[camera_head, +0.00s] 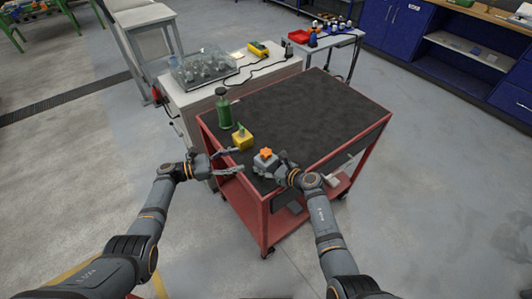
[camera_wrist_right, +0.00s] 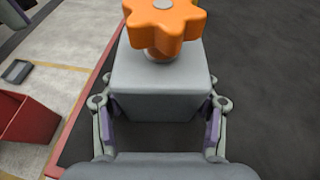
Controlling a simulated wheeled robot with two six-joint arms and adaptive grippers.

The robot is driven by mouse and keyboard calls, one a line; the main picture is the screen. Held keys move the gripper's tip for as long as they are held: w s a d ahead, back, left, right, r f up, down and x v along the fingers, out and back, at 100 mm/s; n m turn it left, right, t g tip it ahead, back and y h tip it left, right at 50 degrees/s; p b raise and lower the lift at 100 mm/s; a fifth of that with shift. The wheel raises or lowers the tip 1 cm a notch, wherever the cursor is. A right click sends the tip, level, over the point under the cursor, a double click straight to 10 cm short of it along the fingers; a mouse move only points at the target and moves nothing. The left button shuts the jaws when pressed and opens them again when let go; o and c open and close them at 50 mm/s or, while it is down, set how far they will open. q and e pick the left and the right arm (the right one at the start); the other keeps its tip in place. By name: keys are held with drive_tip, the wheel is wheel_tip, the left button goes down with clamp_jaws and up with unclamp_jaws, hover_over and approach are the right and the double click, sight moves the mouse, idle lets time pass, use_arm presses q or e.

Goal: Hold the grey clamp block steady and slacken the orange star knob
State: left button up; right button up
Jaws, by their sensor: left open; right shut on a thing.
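The grey clamp block (camera_head: 262,163) stands near the front edge of the red cart's dark top (camera_head: 310,115). The orange star knob (camera_head: 266,153) sits on top of it; in the right wrist view the knob (camera_wrist_right: 163,22) rises on a short stem above the block (camera_wrist_right: 162,80). My right gripper (camera_head: 281,168) is shut on the block, with one finger on each side in the right wrist view (camera_wrist_right: 162,108). My left gripper (camera_head: 238,162) is open and empty, just left of the block, its fingers pointing towards it and apart from the knob.
A yellow block (camera_head: 242,140) with a green top and a green bottle (camera_head: 223,110) stand on the cart behind my left gripper. A bench behind holds a clear case (camera_head: 205,68) and a yellow tool (camera_head: 258,49). The cart top's right side is clear.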

sight(266, 152)
use_arm(q)
drive_tip(key=x, duration=1.1)
drive_tip(key=shift+w+d, duration=0.1)
drive_tip(key=shift+d, duration=0.1)
drive_tip(key=shift+c, duration=0.2)
drive_tip(key=c, duration=1.2)
drive_tip(key=shift+o, duration=0.2)
drive_tip(key=shift+f, duration=0.1)
drive_tip(key=shift+n+t, duration=0.3)
drive_tip(key=shift+t, duration=0.1)
